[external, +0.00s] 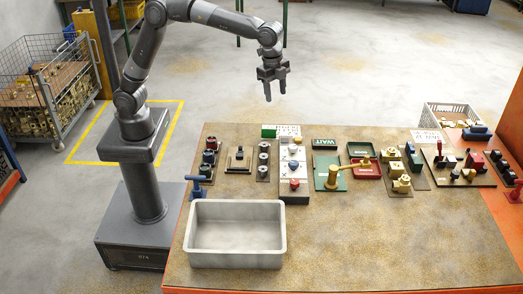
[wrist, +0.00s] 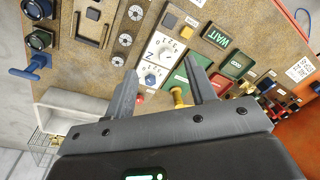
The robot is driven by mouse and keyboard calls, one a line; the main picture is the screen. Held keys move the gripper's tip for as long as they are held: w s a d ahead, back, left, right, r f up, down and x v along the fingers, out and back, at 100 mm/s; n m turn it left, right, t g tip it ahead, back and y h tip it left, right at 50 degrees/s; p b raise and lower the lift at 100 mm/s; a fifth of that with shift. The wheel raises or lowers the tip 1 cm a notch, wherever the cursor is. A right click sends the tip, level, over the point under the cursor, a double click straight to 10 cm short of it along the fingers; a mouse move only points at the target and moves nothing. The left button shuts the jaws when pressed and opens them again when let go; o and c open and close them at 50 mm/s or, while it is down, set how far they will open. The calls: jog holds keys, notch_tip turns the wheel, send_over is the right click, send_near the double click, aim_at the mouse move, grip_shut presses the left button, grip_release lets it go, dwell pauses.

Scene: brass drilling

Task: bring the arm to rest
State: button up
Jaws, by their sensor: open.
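My arm rises from my column at the left of the external view and reaches out to the right. The fingers touch nothing in either view.
A wire cage (external: 50,90) stands left.

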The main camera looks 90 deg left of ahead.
jog(key=s+a+r+n+t, duration=0.1)
jog(key=s+a+r+n, duration=0.1)
jog(key=s+a, duration=0.5)
jog(key=s+a+r+n+t, duration=0.1)
jog(key=s+a+n, duration=0.1)
jog(key=s, duration=0.9)
jog(key=s+a+r+n+t, duration=0.1)
jog(key=s+a+r+n, duration=0.15)
jog(key=s+a, duration=0.4)
jog(key=s+a+f+n+t, duration=0.1)
jog(key=s+f+n, duration=0.2)
jog(key=s+f, duration=0.3)
jog(key=s, duration=0.5)
jog(key=shift+s+a+f, duration=0.2)
jog(key=shift+s, duration=0.15)
